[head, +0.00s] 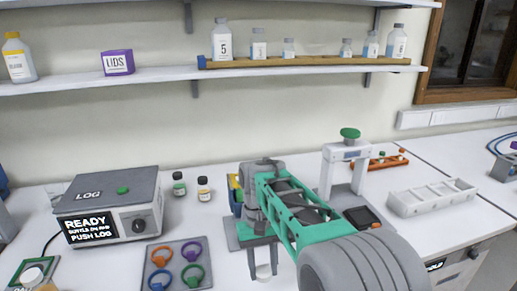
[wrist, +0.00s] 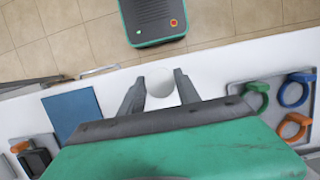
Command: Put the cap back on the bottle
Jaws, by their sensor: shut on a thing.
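My gripper (head: 262,262) points down over the front of the white counter, low in the head view. It is shut on a round white thing that looks like the cap (head: 263,271). In the wrist view the white cap (wrist: 160,82) sits between the two grey fingertips of my gripper (wrist: 160,90).
A grey LOG machine (head: 108,205) stands at the left. A tray of coloured rings (head: 178,264) lies between it and my gripper. Two small capped bottles (head: 179,184) (head: 203,189) stand behind. A white press stand (head: 330,170) and white rack (head: 432,197) are at the right.

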